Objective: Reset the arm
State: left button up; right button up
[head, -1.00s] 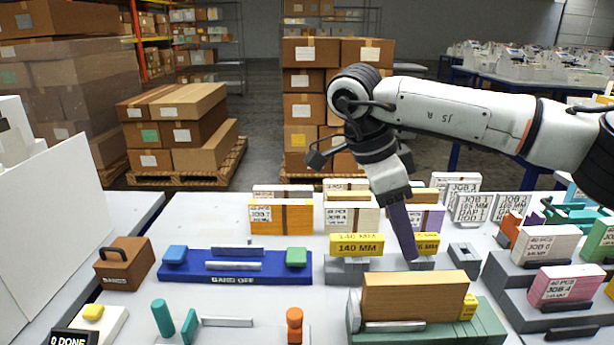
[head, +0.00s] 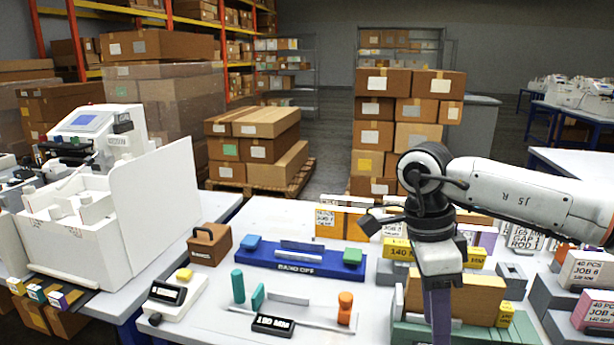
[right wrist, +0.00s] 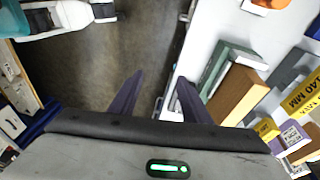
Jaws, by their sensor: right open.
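My right arm comes in from the right in the head view, and my right gripper (head: 438,318) points down in front of the green block (head: 465,333) and brown carton (head: 470,297). Its fingertips run off the bottom edge. In the right wrist view the two dark fingers stand wide apart with nothing between them, and the gripper (right wrist: 160,87) is over bare floor by the table edge. The brown carton (right wrist: 238,95) and green block (right wrist: 215,68) are to its right there. My left gripper is in neither view.
The blue BAND OFF tray (head: 300,266) and brown case (head: 209,244) stand on the white table (head: 268,214). An orange peg (head: 344,308) and teal pegs (head: 238,287) are in front. A white machine (head: 95,225) is at left; grey and pink job boxes (head: 594,308) are at right.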

jog(key=s+a+f+g+y, duration=0.25)
jog(key=s+a+y, duration=0.3)
jog(key=a, duration=0.65)
jog(key=s+a+f+g+y, duration=0.2)
jog(key=s+a+f+y, duration=0.4)
jog(key=a, duration=0.6)
jog(key=a+r+m+t+y, duration=0.4)
jog(key=a+r+m+y, duration=0.5)
jog(key=r+m+y, duration=0.25)
jog(key=w+d+f+m+t+h, duration=0.1)
jog(key=w+d+f+m+t, duration=0.25)
jog(key=m+t, duration=0.5)
jog(key=w+d+f+m+t+h, duration=0.2)
jog(key=w+d+m+t, duration=0.25)
jog(key=m+t, duration=0.4)
jog(key=w+d+f+m+t+h, duration=0.1)
jog(key=d+f+m+h, duration=0.65)
jog(key=f+m, duration=0.35)
jog(key=s+d+f+m+g+h, duration=0.3)
jog(key=s+d+f, duration=0.4)
jog(key=f, duration=0.4)
jog(key=s+d+f+m+g+h, duration=0.3)
jog(key=s+d+f+m+h, duration=0.2)
jog(key=s+d+f+m, duration=0.2)
notch_tip(320, 180, down, 4)
jog(key=s, duration=0.2)
jog(key=shift+s+d+f+g, duration=0.15)
jog(key=shift+s+f+g, duration=0.1)
jog(key=shift+s+g, duration=0.1)
